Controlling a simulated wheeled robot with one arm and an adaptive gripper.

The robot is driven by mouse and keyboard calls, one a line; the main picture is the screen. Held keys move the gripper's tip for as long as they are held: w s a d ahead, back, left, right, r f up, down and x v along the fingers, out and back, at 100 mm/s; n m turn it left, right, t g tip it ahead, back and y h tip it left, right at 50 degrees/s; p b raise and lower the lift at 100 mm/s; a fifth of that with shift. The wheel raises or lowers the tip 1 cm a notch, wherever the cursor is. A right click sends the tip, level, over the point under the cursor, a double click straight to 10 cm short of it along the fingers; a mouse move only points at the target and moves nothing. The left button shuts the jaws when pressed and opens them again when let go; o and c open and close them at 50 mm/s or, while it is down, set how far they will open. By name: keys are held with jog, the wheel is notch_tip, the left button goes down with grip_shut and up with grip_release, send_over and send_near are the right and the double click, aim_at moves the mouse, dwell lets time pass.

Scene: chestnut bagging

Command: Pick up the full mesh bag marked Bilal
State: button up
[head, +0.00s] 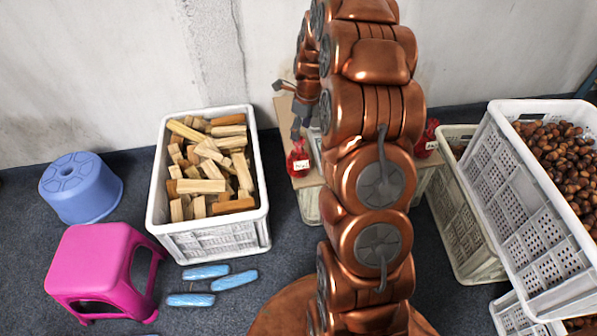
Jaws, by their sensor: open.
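A red mesh bag (298,160) with a white tag stands at the left end of a low wooden board, left of my arm. A second red bag (427,139) with a white tag shows to the right of my arm. The writing on both tags is too small to read, so I cannot tell which is marked Bilal. My gripper (288,112) is open and empty, its dark fingers above and behind the left bag, apart from it as far as I see. My copper arm hides the middle of the board.
A white crate of wood blocks (160,212) stands left of the board (283,106). A crate of chestnuts (520,205) stands at right above other crates. A concrete wall is behind.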

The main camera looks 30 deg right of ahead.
aim_at(299, 144)
jog(key=shift+w+d+f+m, duration=0.15)
jog(key=shift+d+f+m, duration=0.05)
jog(key=shift+f, duration=0.25)
jog(key=shift+w+d+f+m, duration=0.1)
jog(key=shift+d+f+m, duration=0.1)
jog(key=shift+f, duration=0.25)
jog(key=shift+w+a+f+b, duration=0.1)
jog(key=shift+w+f+b, duration=0.3)
jog(key=shift+f, duration=0.8)
jog(key=shift+w+f+b, duration=0.1)
jog(key=shift+f+b, duration=0.45)
jog(key=shift+f, duration=0.6)
jog(key=shift+w+a+f+b, duration=0.1)
jog(key=shift+w+f+b, duration=0.3)
jog(key=shift+f, duration=0.8)
jog(key=shift+s, duration=0.15)
jog(key=shift+c, duration=0.4)
jog(key=shift+d, duration=0.1)
grip_shut()
jog(key=shift+r, duration=0.1)
